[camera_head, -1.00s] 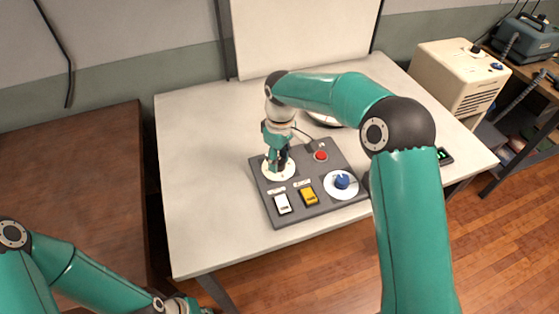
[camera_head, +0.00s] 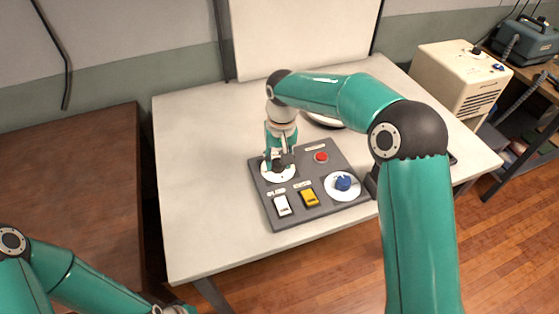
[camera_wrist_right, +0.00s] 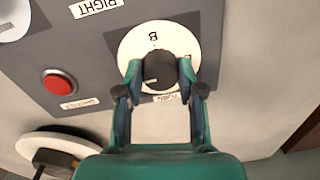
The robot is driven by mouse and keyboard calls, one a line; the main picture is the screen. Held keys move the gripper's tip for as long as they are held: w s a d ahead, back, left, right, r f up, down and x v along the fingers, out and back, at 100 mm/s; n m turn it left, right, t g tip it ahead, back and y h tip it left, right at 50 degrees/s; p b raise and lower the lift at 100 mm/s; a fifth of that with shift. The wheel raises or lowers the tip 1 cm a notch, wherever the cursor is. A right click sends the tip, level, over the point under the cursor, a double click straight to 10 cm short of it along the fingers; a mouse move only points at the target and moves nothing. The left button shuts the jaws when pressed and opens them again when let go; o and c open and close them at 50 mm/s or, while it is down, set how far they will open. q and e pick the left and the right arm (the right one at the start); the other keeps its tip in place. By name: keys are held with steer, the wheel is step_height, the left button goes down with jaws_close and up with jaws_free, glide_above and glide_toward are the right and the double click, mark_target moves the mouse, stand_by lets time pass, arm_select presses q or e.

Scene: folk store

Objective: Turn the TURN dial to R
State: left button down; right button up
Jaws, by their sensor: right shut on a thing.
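The dial in my right gripper is a black knob (camera_wrist_right: 158,66) on a round white plate (camera_wrist_right: 190,42), shown close up in the right wrist view. Letters on the plate are upside down and partly covered; one looks like a B. In the head view its white plate (camera_head: 274,178) sits at the far left corner of the grey control panel (camera_head: 318,221). My right gripper (camera_wrist_right: 160,88) is shut on the knob, one finger on each side; in the head view it (camera_head: 279,164) points down over the plate. My left gripper is mostly cut off at the bottom edge.
The panel also carries a red button (camera_head: 321,157), a blue knob (camera_head: 343,183) on a white plate, a white switch (camera_head: 282,205) and a yellow switch (camera_head: 310,198). A round white item stands behind the panel. The left part of the white table (camera_head: 200,190) is clear.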

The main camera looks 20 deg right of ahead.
steer(key=shift+w+r, duration=0.1)
steer(key=shift+r, duration=0.05)
stand_by(0.3)
steer(key=o, duration=1.1)
steer(key=shift+o, duration=0.2)
step_height(320, 180, up, 12)
steer(key=shift+d, duration=0.3)
steer(key=shift+f, duration=0.25)
